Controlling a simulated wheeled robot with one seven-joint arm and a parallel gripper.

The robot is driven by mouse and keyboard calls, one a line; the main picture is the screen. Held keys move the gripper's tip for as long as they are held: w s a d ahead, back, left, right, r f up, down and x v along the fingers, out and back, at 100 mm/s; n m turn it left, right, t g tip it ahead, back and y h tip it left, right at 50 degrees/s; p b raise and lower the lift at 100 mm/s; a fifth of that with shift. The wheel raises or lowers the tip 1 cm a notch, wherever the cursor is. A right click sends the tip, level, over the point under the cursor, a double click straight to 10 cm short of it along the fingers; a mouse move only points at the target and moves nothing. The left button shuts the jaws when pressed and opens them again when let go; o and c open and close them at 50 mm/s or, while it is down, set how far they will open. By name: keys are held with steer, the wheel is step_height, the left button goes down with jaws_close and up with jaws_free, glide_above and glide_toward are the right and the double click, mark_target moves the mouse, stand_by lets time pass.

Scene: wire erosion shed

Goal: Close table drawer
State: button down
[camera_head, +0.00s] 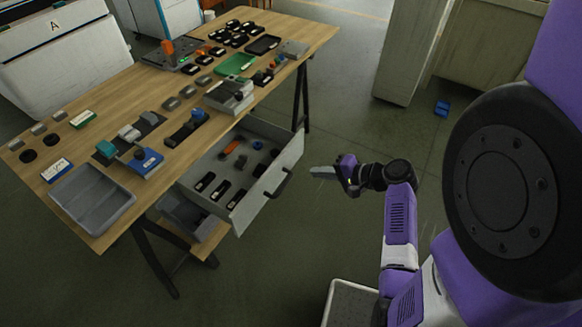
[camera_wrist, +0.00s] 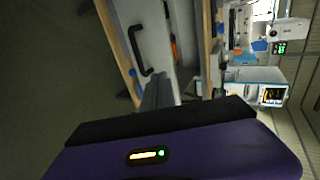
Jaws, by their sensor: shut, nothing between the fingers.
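The table drawer (camera_head: 285,178) stands pulled out from under the wooden table (camera_head: 120,82) in the head view. Its grey front has a dark handle (camera_head: 281,184), and several small dark parts and an orange one lie inside. My gripper (camera_head: 322,172) is shut and empty, to the right of the drawer front and apart from it in the head view. In the wrist view, the gripper fingers (camera_wrist: 157,92) point toward the drawer front, with the handle (camera_wrist: 138,50) just to their upper left. The exact gap to the drawer front cannot be told.
A grey tray (camera_head: 92,200) and many small parts lie on the tabletop. A second grey bin (camera_head: 185,215) sits under the drawer. A blue item (camera_head: 441,108) lies on the floor near a pale cabinet (camera_head: 410,50). The floor before the drawer is mostly clear.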

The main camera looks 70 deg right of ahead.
glide_toward(276, 167)
step_height(276, 167, down, 2)
steer(key=w, duration=0.2)
steer(key=w+d, duration=0.1)
steer(key=w, duration=0.1)
steer(key=shift+w+f+p, duration=0.1)
steer(key=shift+f+p, duration=0.2)
steer(key=shift+f, duration=0.05)
steer(key=shift+w+d, duration=0.15)
steer(key=shift+w, duration=0.4)
steer(key=w+d+b, duration=0.2)
steer(key=w+b, duration=0.2)
steer(key=w, duration=0.8)
steer(key=w+d+b, duration=0.3)
steer(key=w+b, duration=0.1)
steer(key=w, duration=0.8)
steer(key=shift+w+d, duration=0.2)
steer(key=shift+d, duration=0.15)
steer(key=shift+w+r, duration=0.1)
steer(key=shift+r, duration=0.1)
steer(key=shift+a, duration=0.1)
